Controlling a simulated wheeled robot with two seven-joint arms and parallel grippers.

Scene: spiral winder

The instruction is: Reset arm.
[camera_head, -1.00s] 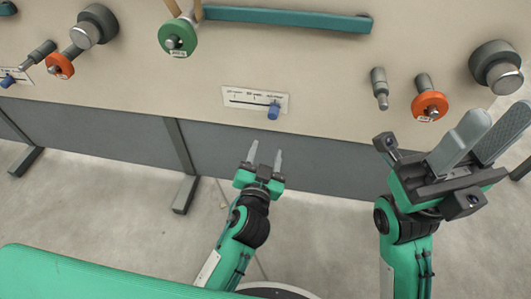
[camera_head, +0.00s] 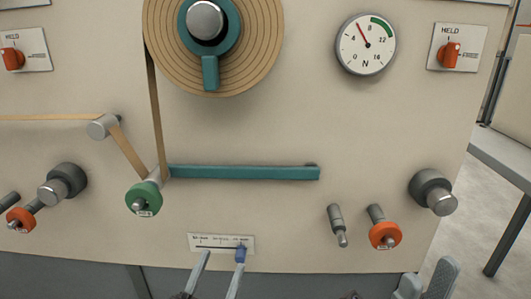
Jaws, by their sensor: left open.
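The teal arm (camera_head: 245,173) lies nearly level on the beige panel, with a green-rimmed roller (camera_head: 143,199) at its left end. A tan strip runs round this roller. My left gripper (camera_head: 223,258) is open in front of the plate.
A large tan spiral reel (camera_head: 260,45) with a teal handle is above the teal arm. A round gauge (camera_head: 366,44) has its red needle left of the top. Orange HELD switches (camera_head: 451,54), an orange-rimmed roller (camera_head: 385,235) and grey knobs (camera_head: 433,191) stick out from the panel.

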